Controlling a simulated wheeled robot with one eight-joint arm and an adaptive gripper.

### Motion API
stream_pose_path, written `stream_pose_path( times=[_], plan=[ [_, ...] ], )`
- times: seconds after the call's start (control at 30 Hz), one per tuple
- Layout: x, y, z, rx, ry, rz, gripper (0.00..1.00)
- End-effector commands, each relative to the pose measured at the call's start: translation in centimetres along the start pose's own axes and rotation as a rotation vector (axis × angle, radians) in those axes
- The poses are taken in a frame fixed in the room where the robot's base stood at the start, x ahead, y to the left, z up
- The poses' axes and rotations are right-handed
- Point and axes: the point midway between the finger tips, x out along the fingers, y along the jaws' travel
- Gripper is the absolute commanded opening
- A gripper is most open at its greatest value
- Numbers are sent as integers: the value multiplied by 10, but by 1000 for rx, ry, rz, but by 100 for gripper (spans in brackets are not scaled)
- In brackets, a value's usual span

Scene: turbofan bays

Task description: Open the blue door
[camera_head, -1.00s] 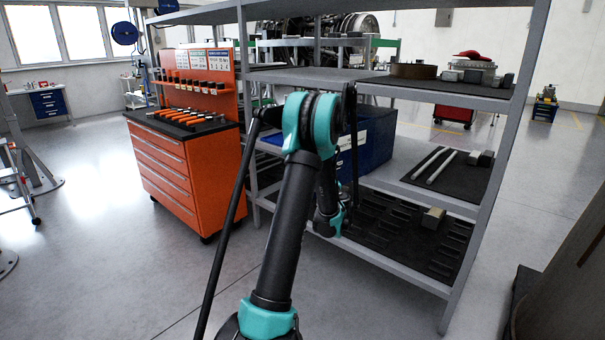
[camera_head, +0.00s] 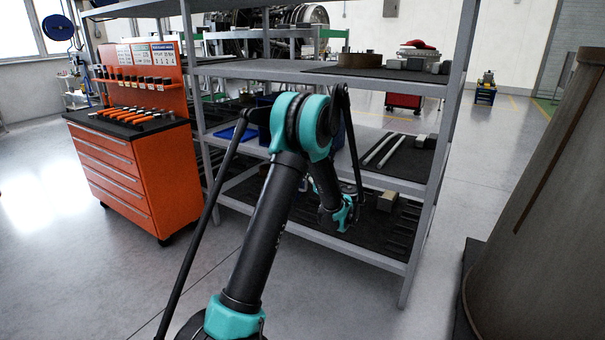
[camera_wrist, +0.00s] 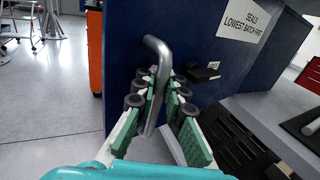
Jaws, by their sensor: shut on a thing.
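The blue door (camera_wrist: 120,45) fills the middle of the wrist view, with a bent metal handle (camera_wrist: 156,46) standing out from it. My gripper (camera_wrist: 160,85) is shut on this handle, with its padded fingers on either side. In the head view my arm hides most of the blue unit on the shelf, and the gripper's hold is hidden. I cannot tell how far the door stands open.
The grey shelf rack (camera_head: 436,190) stands around my arm, with posts and boards close by. An orange tool cabinet (camera_head: 145,180) is at left. A large brown cylinder (camera_head: 535,210) stands close at right. Pale rods (camera_head: 382,148) lie on the middle shelf. Floor is clear at front left.

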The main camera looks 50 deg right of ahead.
Motion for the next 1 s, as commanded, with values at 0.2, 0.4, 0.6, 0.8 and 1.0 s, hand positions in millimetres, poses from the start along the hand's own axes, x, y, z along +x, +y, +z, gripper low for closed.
stream_pose_path(
  times=[0.2, 0.4, 0.6, 0.8, 1.0],
  plan=[
    [-1, 4, -1, -1, 3, 7, 0],
    [-1, 3, -1, -1, 3, 5, 20],
    [-1, 2, -1, -1, 1, 3, 20],
    [-15, 0, 0, 0, 1, 1, 20],
    [-54, 0, 0, 0, 1, -2, 20]
  ],
)
